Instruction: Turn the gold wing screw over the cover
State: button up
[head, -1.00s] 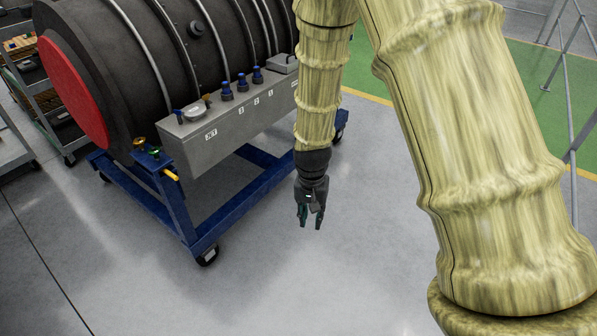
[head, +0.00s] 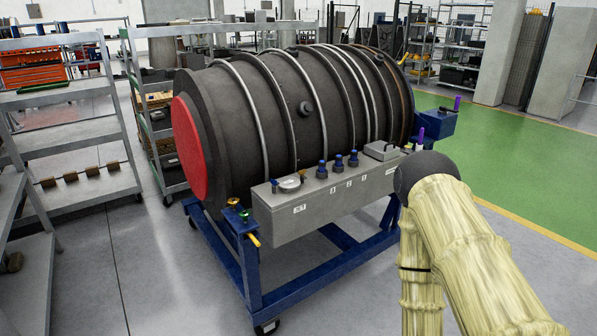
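A grey control box (head: 325,208) is fixed along the near side of the black turbofan casing (head: 275,110). A round silver cover (head: 289,184) sits on its top near the left end. A small gold-coloured piece (head: 302,175) shows at the cover's right edge, too small to make out its shape. A gold knob (head: 232,202) stands on the blue stand's near left corner, beside a green one (head: 243,214). I cannot tell which gold piece is the wing screw. My gripper is not in view; my arm runs out of the bottom right of the picture.
The blue wheeled stand (head: 290,297) carries the casing. Several blue-topped plugs (head: 338,161) and a grey lidded block (head: 381,151) are on the box. Grey shelf racks (head: 70,145) stand at left. The floor (head: 165,285) in front is clear.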

aim_at(301, 173)
jog(key=u, duration=0.7)
jog(key=i, duration=1.65)
jog(key=z, duration=0.3)
